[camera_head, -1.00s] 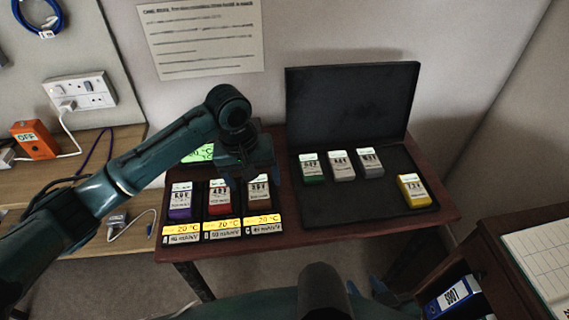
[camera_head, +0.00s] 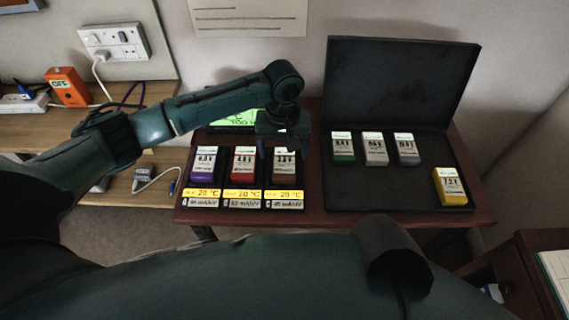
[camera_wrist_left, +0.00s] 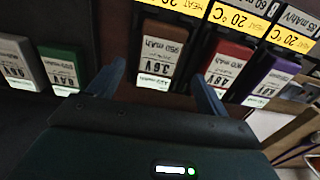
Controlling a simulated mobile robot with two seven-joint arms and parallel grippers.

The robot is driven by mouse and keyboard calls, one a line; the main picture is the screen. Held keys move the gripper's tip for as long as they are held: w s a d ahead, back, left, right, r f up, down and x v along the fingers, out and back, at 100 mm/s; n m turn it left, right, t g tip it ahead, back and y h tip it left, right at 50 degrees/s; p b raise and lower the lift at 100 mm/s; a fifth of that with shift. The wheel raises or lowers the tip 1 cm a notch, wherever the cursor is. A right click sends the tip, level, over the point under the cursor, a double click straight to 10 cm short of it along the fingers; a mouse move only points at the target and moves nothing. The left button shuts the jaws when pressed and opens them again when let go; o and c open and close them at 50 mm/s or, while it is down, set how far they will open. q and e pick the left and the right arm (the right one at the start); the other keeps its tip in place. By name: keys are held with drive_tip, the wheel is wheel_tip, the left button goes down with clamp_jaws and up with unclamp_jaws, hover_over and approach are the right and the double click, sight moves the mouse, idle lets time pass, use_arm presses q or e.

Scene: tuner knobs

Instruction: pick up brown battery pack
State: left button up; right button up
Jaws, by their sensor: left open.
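The brown battery pack (camera_head: 284,170) stands in the rightmost of three slots of a dark holder on the table, beside the red pack. It also shows in the left wrist view (camera_wrist_left: 160,50), with a white label. My left gripper (camera_head: 284,152) is above the brown pack, pointing down, and partly hides its top end in the head view. In the left wrist view the open fingers (camera_wrist_left: 157,85) lie to either side of the brown pack's near end, with nothing held between them. I cannot tell from these views how far above the pack the fingertips are.
A red pack (camera_head: 243,165) and a purple pack (camera_head: 204,167) stand close by in the holder. An open black case (camera_head: 400,190) at right holds green, two grey and yellow packs (camera_head: 450,187). A green-lit display (camera_head: 232,119) sits behind the holder.

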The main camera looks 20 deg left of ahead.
sight(284, 162)
use_arm(q)
wheel_tip(284, 162, down, 4)
drive_tip(key=shift+d+r, duration=0.1)
drive_tip(key=c, duration=1.1)
